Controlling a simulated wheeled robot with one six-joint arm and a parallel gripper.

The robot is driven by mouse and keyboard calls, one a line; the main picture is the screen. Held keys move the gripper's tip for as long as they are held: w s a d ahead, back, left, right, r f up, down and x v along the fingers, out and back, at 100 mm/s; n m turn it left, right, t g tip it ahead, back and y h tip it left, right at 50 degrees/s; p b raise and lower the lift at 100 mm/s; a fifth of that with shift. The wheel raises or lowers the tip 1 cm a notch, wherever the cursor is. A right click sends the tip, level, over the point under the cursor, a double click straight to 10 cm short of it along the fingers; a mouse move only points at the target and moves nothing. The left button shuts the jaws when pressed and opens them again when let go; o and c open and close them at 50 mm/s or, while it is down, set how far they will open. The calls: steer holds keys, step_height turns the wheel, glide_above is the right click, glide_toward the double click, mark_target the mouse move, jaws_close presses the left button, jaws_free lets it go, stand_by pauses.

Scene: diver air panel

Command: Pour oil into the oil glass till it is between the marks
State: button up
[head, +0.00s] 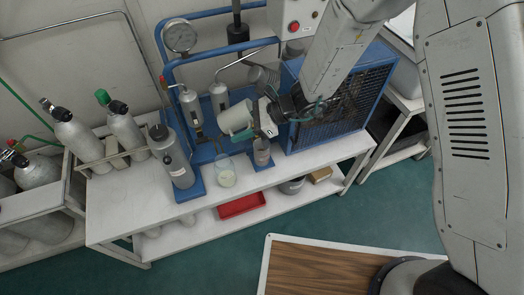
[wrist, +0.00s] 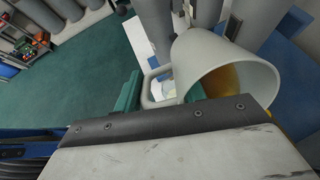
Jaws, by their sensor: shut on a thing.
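My gripper (head: 268,118) is shut on a pale jug (head: 235,118) and holds it above the white bench. In the wrist view the jug (wrist: 225,65) is tilted with its mouth toward the camera, and amber oil (wrist: 222,90) shows inside. Its handle (wrist: 153,88) is by the green finger pads. Below the jug stands a clear glass (head: 225,170) with pale yellowish contents. A grey cup-like vessel (head: 262,153) stands on a blue base to its right. I cannot tell which of these is the oil glass. No marks and no oil stream can be made out.
A grey cylinder (head: 172,155) stands on a blue base at the left of the bench (head: 115,205). A pressure gauge (head: 180,37), blue pipe frame and valves stand behind. A blue mesh cage (head: 345,105) is at right. A red tray (head: 242,205) lies on the lower shelf.

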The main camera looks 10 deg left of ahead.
steer(key=shift+a+y+p, duration=0.2)
steer(key=shift+y+p, duration=0.1)
steer(key=shift+p, duration=0.15)
stand_by(0.5)
steer(key=shift+f+p, duration=0.15)
steer(key=shift+p, duration=0.5)
stand_by(0.6)
